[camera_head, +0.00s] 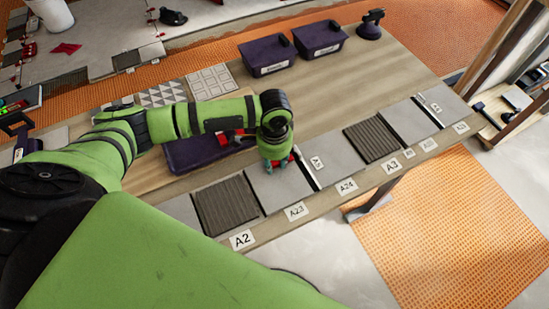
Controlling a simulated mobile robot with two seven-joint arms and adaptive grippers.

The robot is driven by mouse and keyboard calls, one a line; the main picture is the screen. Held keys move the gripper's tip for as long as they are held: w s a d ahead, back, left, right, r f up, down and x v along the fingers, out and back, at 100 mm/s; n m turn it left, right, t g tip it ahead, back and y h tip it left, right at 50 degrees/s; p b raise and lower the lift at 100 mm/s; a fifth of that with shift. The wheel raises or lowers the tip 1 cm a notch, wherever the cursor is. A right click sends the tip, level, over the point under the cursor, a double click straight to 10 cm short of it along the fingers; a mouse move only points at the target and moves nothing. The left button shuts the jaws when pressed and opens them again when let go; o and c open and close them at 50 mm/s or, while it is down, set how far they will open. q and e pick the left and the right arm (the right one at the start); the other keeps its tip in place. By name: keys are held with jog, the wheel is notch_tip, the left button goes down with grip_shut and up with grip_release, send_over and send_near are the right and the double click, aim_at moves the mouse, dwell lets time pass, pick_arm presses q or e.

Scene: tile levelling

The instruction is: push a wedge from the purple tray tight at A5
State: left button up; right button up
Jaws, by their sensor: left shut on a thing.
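The purple tray (190,157) lies on the bench, partly hidden behind my left arm. Red wedges show at its right end, beside the arm. My left gripper (277,163) points down over a grey tile (279,190), just left of the A5 label (316,162). It is shut on a small red wedge (291,158), mostly hidden by the fingers. A narrow dark gap with a white edge (308,172) runs beside the A5 label, right of the gripper. I cannot tell whether the wedge touches anything at the gap. My right gripper is not in view.
Dark ribbed tiles (226,204) and grey tiles line the front edge, with labels such as A2 (242,239) and A24 (346,187). Two dark purple bins (267,56) (320,40) and a dark suction-cup tool (370,26) stand at the back. The bench's middle right is clear.

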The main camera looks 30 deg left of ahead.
aim_at(290, 159)
pick_arm(q)
jog(key=shift+w+d, duration=0.15)
dwell(0.3)
jog(key=shift+w+d, duration=0.45)
jog(key=shift+w, duration=0.15)
jog(key=shift+w+d, duration=0.5)
jog(key=shift+w, duration=0.15)
dwell(0.6)
jog(key=shift+w+d+r, duration=0.1)
jog(key=shift+w+d, duration=0.2)
jog(key=shift+w, duration=0.15)
dwell(0.6)
jog(key=o, duration=0.9)
jog(key=shift+d, duration=0.1)
